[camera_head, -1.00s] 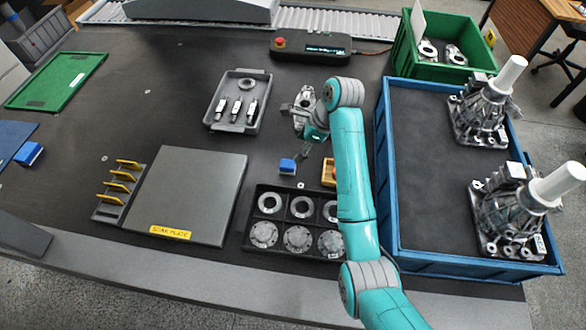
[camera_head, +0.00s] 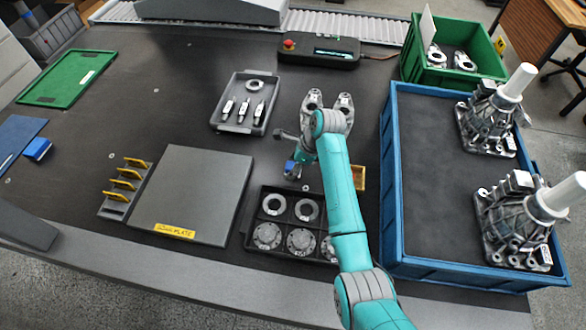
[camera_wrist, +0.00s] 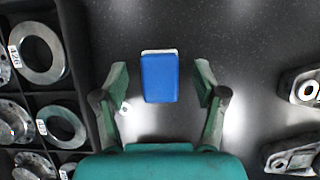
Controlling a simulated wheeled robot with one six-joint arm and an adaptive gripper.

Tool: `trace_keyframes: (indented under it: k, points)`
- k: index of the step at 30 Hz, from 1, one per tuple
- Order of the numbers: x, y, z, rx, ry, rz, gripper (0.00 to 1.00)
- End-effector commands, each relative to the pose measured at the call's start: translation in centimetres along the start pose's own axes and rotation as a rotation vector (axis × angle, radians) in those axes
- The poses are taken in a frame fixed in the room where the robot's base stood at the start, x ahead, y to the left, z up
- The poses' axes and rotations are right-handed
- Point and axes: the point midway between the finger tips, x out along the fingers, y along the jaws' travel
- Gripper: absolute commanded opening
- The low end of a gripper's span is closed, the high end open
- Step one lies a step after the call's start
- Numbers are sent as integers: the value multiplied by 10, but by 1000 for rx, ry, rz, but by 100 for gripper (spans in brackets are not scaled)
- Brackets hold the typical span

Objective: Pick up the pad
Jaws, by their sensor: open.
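The pad, a small blue block with a pale edge (camera_wrist: 160,77), lies on the dark table in the wrist view. In the head view the pad (camera_head: 291,168) is partly hidden by my gripper (camera_head: 292,157). In the wrist view my gripper (camera_wrist: 162,78) is open, with one finger to each side of the pad and a gap on both sides. Whether the fingertips are down at the pad's height I cannot tell.
A black divided tray (camera_head: 255,217) of metal rings and flanges stands close by the pad. Grey metal brackets (camera_head: 343,103) lie behind my arm. A small wooden box (camera_head: 359,178) and a large blue crate (camera_head: 391,200) are to the right. Another blue block (camera_head: 38,149) is far left.

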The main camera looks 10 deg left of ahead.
Motion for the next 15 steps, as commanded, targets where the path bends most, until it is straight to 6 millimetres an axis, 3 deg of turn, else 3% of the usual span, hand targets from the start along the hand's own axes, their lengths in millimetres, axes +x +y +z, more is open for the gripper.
trace_keyframes:
  k: [8, 15]
  points:
    - [3, 0, 0, -1, -1, -1, 71]
    - [2, 0, 0, -1, -1, -1, 11]
